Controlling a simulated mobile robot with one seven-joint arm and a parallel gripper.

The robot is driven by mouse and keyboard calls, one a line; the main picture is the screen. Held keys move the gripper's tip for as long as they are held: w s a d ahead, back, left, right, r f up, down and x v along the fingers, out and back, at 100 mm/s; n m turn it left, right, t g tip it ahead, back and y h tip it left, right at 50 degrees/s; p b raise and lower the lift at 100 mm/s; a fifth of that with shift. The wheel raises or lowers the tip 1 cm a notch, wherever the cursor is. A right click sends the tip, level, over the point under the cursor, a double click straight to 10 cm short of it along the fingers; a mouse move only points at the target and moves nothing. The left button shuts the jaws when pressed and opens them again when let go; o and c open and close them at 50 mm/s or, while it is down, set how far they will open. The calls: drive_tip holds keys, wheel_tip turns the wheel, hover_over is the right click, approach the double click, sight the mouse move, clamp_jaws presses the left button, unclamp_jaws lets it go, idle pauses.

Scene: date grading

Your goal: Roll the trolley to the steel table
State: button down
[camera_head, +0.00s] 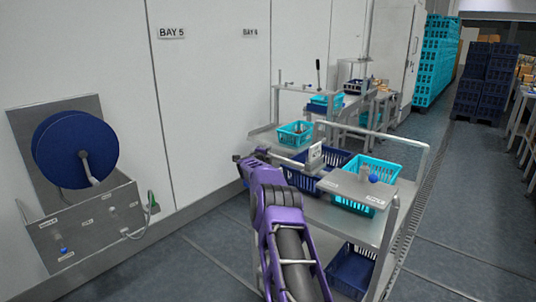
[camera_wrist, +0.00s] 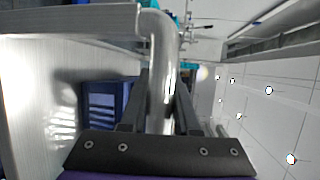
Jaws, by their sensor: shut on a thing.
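The trolley (camera_head: 385,208) stands in front of me in the head view, with a steel top, a lower shelf and tube rails. On its top are a dark blue crate (camera_head: 297,181), a turquoise crate (camera_head: 357,205) and a grey board with a blue knob. Another dark blue crate (camera_head: 350,272) is on the lower shelf. My gripper (camera_wrist: 158,112) is shut on a bent steel tube (camera_wrist: 163,60) of the trolley in the wrist view. In the head view my purple arm partly hides the trolley's left side. Steel tables (camera_head: 350,105) stand beyond it; which one is meant is unclear.
A white wall with a blue hose reel (camera_head: 75,149) and a control box (camera_head: 90,222) is close on the left. Stacked turquoise crates (camera_head: 435,62) and dark blue crates (camera_head: 487,82) stand at the back. The floor right of the trolley is clear, with a drain strip along it.

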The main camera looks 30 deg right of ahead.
idle(0.3)
drive_tip(key=c, duration=0.7)
unclamp_jaws()
drive_tip(key=shift+o, duration=0.2)
drive_tip(key=shift+a, duration=0.1)
drive_tip(key=v, duration=1.7)
drive_tip(key=shift+r+b, duration=0.15)
drive_tip(key=shift+b, duration=0.3)
drive_tip(key=shift+s+a, duration=0.1)
drive_tip(key=shift+a, duration=0.05)
